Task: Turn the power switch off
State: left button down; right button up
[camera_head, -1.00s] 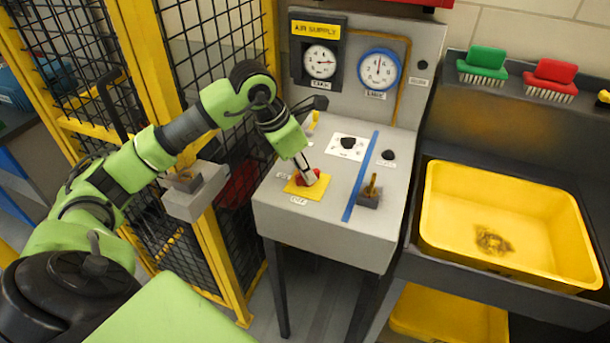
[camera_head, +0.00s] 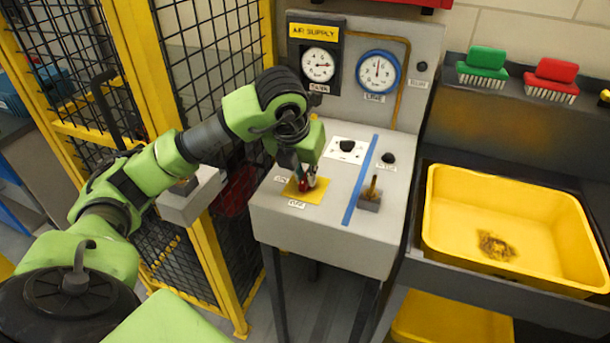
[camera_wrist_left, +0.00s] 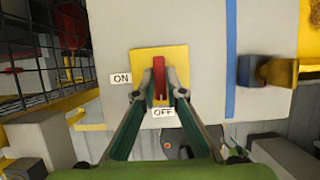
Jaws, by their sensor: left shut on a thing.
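The power switch is a red handle (camera_wrist_left: 159,78) on a yellow plate (camera_head: 305,194) on the grey console's sloping top. In the wrist view, an ON label (camera_wrist_left: 121,78) is left of the plate and an OFF label (camera_wrist_left: 163,113) is below it. The handle lies up and down in that view, in line with OFF. My left gripper (camera_head: 308,182) is shut on the handle, with a finger on each side (camera_wrist_left: 160,96). In the head view the gripper hides part of the switch. My right gripper is not in view.
The console (camera_head: 325,232) also carries gauges, a black knob (camera_head: 347,146) and a brass lever (camera_head: 372,188) beyond a blue stripe. A yellow mesh fence (camera_head: 222,255) stands close on the left. A yellow tub (camera_head: 432,215) sits at right.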

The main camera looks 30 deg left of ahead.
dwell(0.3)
pick_arm(q)
jog(key=c, duration=2.1)
grip_release()
jog(key=shift+r, duration=0.1)
jog(key=v, duration=1.1)
jog(key=shift+s+d+r, duration=0.1)
jog(key=shift+s+r, duration=0.15)
jog(key=shift+r, duration=0.1)
